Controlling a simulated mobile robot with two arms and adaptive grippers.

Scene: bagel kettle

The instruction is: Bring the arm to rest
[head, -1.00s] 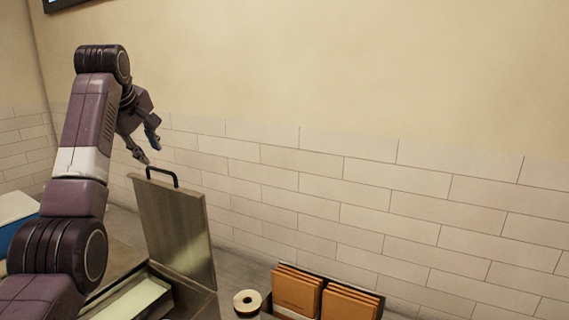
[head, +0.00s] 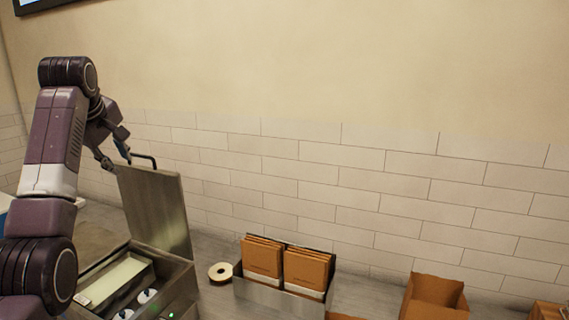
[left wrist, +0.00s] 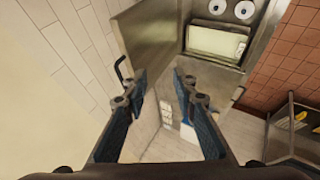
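My left gripper (head: 114,155) is at the end of my raised purple arm, above and just left of the raised lid of the metal kettle. In the left wrist view its two fingers (left wrist: 158,92) are spread apart with nothing between them. The kettle (head: 150,285) is a steel box with its lid (head: 157,210) standing up and a black handle (head: 143,157) on the lid's top edge. The gripper appears close to the handle; in the left wrist view the handle (left wrist: 121,70) lies beside the left finger, and I cannot tell whether they touch. My right gripper is not in view.
A roll of tape (head: 220,272) and a metal holder (head: 270,294) with brown paper packets stand right of the kettle. An open cardboard box (head: 434,296) is further right. A tiled wall (head: 400,190) closes the back. The air right of the arm is clear.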

